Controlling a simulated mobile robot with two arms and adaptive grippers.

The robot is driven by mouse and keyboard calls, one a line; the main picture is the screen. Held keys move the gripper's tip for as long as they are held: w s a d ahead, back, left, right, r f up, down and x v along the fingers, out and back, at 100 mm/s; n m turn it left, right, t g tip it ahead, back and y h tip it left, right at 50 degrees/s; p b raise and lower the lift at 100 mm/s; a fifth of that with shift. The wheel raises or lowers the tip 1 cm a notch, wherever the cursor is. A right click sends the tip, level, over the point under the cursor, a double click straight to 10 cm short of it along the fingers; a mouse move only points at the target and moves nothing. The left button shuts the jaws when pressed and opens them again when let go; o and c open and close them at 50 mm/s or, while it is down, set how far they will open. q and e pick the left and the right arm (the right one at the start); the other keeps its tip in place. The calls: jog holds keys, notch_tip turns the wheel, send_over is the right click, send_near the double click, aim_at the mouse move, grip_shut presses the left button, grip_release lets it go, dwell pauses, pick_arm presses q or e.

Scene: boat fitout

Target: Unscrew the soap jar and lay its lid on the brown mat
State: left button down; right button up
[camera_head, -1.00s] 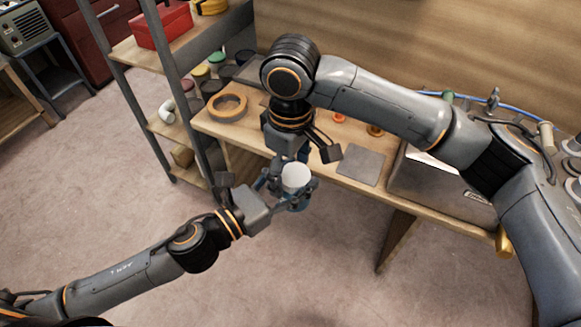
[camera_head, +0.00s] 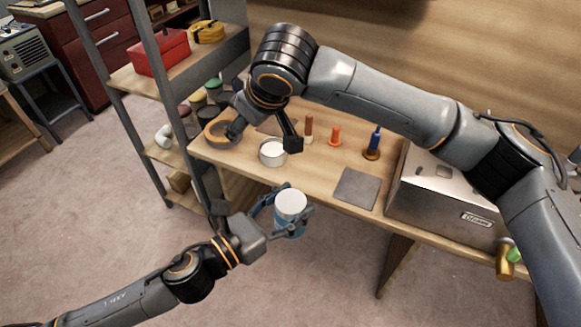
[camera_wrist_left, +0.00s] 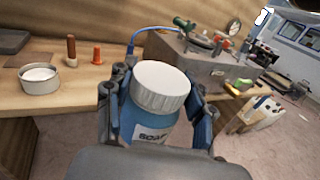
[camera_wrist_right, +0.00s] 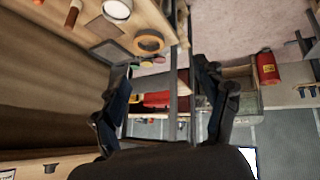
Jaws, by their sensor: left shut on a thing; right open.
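The soap jar (camera_head: 289,222) is blue with a white lid (camera_head: 291,201) seated on top. My left gripper (camera_head: 284,214) is shut around the jar body and holds it upright in the air, in front of the workbench edge. In the left wrist view the ribbed lid (camera_wrist_left: 160,85) and part of the "SOAP" label show between the fingers. My right gripper (camera_wrist_right: 165,85) is open and empty, above the back left of the bench, apart from the jar. The brown mat (camera_head: 270,128) lies flat on the bench behind the right fingers, partly hidden by them.
A tin with white contents (camera_head: 273,154) stands at the bench's front left, near a tape roll (camera_head: 222,134). A grey mat (camera_head: 356,188) lies right of it, before a metal box (camera_head: 445,192). Small upright handled tools (camera_head: 335,136) stand behind. A shelf rack (camera_head: 185,95) is left.

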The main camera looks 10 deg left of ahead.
jog(key=w+a+r+n+t+y, duration=0.1)
jog(key=a+r+n+t+y, duration=0.15)
jog(key=a+r+y, duration=0.45)
jog(key=w+a+r+n+t+y, duration=0.2)
jog(key=a+r+n+y, duration=0.1)
jog(key=r, duration=0.8)
jog(key=s+a+r+n+g+y, duration=0.2)
jog(key=s+n+g+y, duration=0.1)
jog(key=s+n+g, duration=0.3)
jog(key=s+a+r+n+g+y, duration=0.1)
jog(key=s+r+n+g+y, duration=0.1)
jog(key=s+n+g, duration=0.35)
jog(key=s+d+f+n+g+h, duration=0.2)
jog(key=s+f+n+g+h, duration=0.25)
jog(key=s+f+n, duration=0.35)
jog(key=n+t+h, duration=0.4)
jog(key=t+h, duration=0.2)
jog(key=h, duration=0.9)
send_over(291, 201)
jog(key=f, duration=1.5)
jog(key=shift+s+a+f, duration=0.1)
jog(key=shift+a+f, duration=0.1)
jog(key=shift+a, duration=0.05)
jog(key=shift+d+f, duration=0.2)
jog(key=shift+f, duration=0.35)
notch_tip(291, 201, down, 7)
jog(key=shift+r, duration=0.1)
